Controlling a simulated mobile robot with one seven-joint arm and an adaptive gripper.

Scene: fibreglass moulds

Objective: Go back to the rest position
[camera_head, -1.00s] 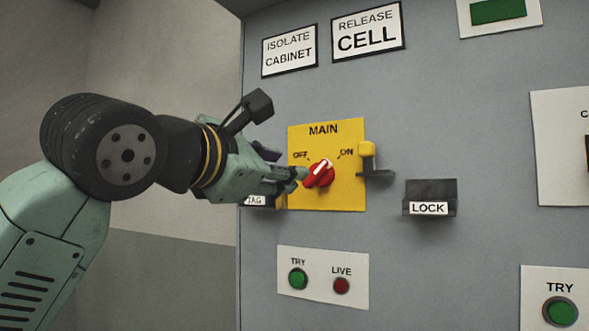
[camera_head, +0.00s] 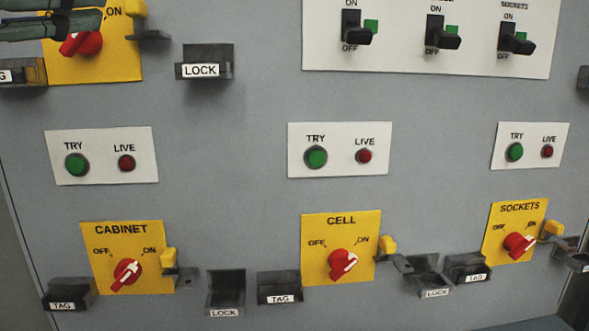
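Only the fingers of my gripper (camera_head: 85,22) show, at the top left edge of the head view. They lie in front of a yellow switch plate (camera_head: 110,65), by its red knob (camera_head: 82,44), and cover part of both. I cannot tell whether the fingertips touch the knob or how far apart they are. The rest of my arm is out of view. The top of this plate is cut off; "ON" can be read on it.
Below are yellow CABINET (camera_head: 97,283), CELL (camera_head: 315,275) and SOCKETS (camera_head: 497,250) switch plates with red knobs. LOCK (camera_head: 207,62) and TAG holders jut from the grey panel (camera_head: 240,120). Black breaker levers (camera_head: 352,28) stick out at upper right.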

